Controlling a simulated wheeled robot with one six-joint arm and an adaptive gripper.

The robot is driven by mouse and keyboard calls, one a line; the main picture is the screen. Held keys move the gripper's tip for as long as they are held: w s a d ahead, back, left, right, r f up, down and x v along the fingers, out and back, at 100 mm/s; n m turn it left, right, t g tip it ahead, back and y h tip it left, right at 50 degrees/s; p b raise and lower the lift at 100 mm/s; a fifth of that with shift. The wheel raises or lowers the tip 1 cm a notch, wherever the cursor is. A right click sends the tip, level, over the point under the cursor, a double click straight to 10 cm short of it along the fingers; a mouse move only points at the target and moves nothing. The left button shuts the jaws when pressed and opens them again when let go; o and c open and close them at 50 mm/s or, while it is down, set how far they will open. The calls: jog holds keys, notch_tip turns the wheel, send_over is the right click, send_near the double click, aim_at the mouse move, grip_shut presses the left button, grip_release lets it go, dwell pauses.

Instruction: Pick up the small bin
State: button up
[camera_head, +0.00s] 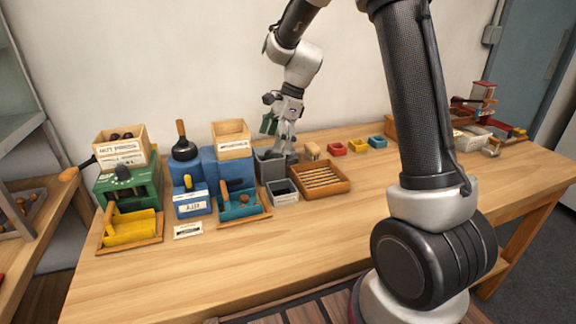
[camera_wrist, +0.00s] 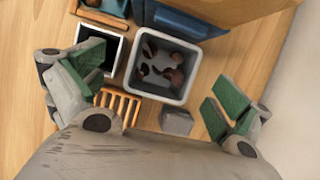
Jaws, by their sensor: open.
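Two grey bins stand side by side on the table. The larger grey bin (camera_head: 270,167) is under my gripper; in the wrist view this bin (camera_wrist: 158,93) holds several brown chestnuts. The smaller grey bin (camera_head: 285,197) is in front of it, with a white rim and dark inside; it also shows in the wrist view (camera_wrist: 117,62), partly behind a finger. My gripper (camera_head: 277,140) is open and points down above the bins. In the wrist view its green-padded fingers (camera_wrist: 152,92) are spread to either side, with nothing between the pads seen held.
A slatted wooden tray (camera_head: 320,180) lies right of the bins. A blue machine (camera_head: 208,168) with a wooden hopper (camera_head: 231,146) stands close on the left. The front table area is clear.

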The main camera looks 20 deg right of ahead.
aim_at(265, 165)
jog(key=x, duration=0.8)
jog(key=shift+w+d+f, duration=0.1)
jog(key=shift+w+f, duration=0.25)
jog(key=shift+s, duration=0.1)
jog(key=c, duration=1.5)
jog(key=shift+o, duration=0.2)
